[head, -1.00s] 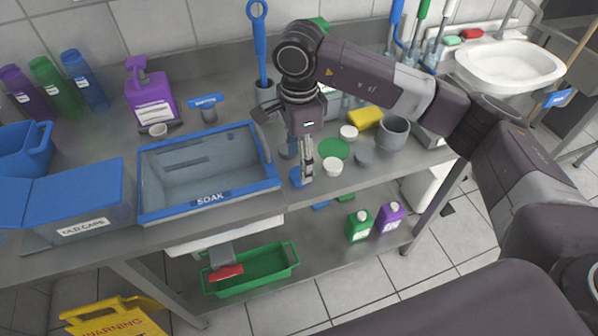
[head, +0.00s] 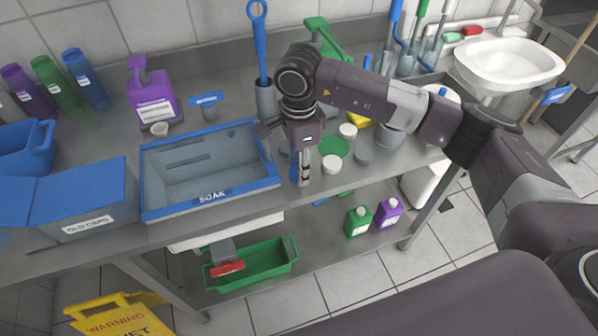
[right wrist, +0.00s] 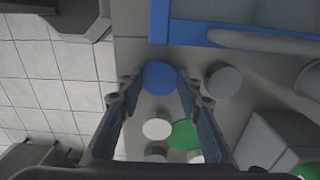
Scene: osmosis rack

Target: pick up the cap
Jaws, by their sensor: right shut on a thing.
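My right gripper (head: 303,178) points down at the front of the counter, just right of the soak tray. It is shut on a blue round cap (right wrist: 160,77), which sits between its fingertips in the right wrist view. In the head view the blue cap (head: 294,165) shows only partly, beside the fingers. Whether it touches the counter is hard to tell. White caps (head: 332,164) (head: 348,131) and a grey cap (head: 363,155) lie to the right, around a green disc (head: 334,148). My left gripper is not in view.
The blue-rimmed soak tray (head: 212,197) is close left of the gripper. A blue "old caps" box (head: 85,190) stands farther left. A grey pot (head: 389,137) is to the right. A green bin (head: 250,270) and bottles stand on the lower shelf.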

